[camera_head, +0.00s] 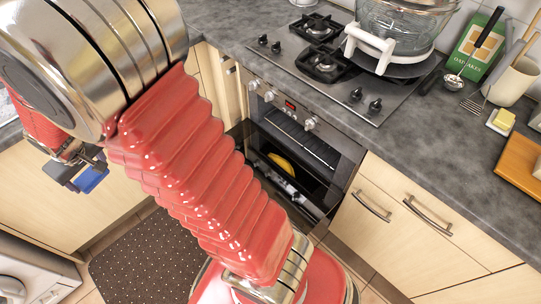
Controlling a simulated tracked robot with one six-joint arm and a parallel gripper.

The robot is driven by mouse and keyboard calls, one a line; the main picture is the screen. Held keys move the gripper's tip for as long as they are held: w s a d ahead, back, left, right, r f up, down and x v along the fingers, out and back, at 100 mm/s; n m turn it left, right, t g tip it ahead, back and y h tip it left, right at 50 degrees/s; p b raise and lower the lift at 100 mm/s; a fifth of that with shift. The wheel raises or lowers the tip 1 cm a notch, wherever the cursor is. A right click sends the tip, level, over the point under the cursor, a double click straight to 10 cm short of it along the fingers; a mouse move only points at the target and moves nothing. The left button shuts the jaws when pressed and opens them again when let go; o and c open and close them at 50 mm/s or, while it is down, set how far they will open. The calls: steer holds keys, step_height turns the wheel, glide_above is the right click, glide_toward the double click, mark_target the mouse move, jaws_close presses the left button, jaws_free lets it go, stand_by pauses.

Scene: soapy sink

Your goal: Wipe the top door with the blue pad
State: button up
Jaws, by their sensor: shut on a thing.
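My gripper (75,168) is at the left, below my large silver and red arm joint. It is shut on the blue pad (91,180), which shows as a small blue patch at the jaws. The pad hangs in front of a light wood cabinet front (60,205), and I cannot tell whether they touch. The oven (343,152) stands in the middle, right of my arm, with a dark interior, a rack and a yellow item (282,165) visible. I cannot tell which front is the top door.
The grey counter (450,150) runs along the back and right. The hob (330,65) carries a glass pot (405,25) with a white handle. Light wood drawers (400,225) with metal handles are at the right. A dark dotted mat (150,255) lies on the floor.

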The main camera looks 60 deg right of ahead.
steer(key=s+d+f+m+g+h, duration=0.1)
steer(key=s+d+f+m, duration=0.4)
steer(key=d, duration=0.6)
steer(key=s+d+f+m+g+h, duration=0.2)
steer(key=s+d+f+m, duration=0.35)
steer(key=d, duration=0.55)
steer(key=s+d+f+m+g+h, duration=0.1)
steer(key=s+d+f+m, duration=0.35)
steer(key=d, duration=0.65)
steer(key=s+d+f+m+g+y, duration=0.1)
steer(key=s+d+f+m, duration=0.2)
steer(key=s, duration=0.7)
steer(key=s+d+f+m+g, duration=0.2)
steer(key=s+d+f+m, duration=0.2)
steer(key=s, duration=0.5)
steer(key=s+d+f+m+g+y, duration=0.1)
steer(key=s+d+f+m, duration=0.3)
steer(key=s+d+m, duration=0.2)
steer(key=s+m, duration=0.2)
steer(key=s, duration=0.2)
steer(key=shift+s+d+f+g+y, duration=0.15)
steer(key=shift+s+f+g+y, duration=0.1)
steer(key=shift+s+g+y, duration=0.05)
steer(key=shift+f, duration=0.1)
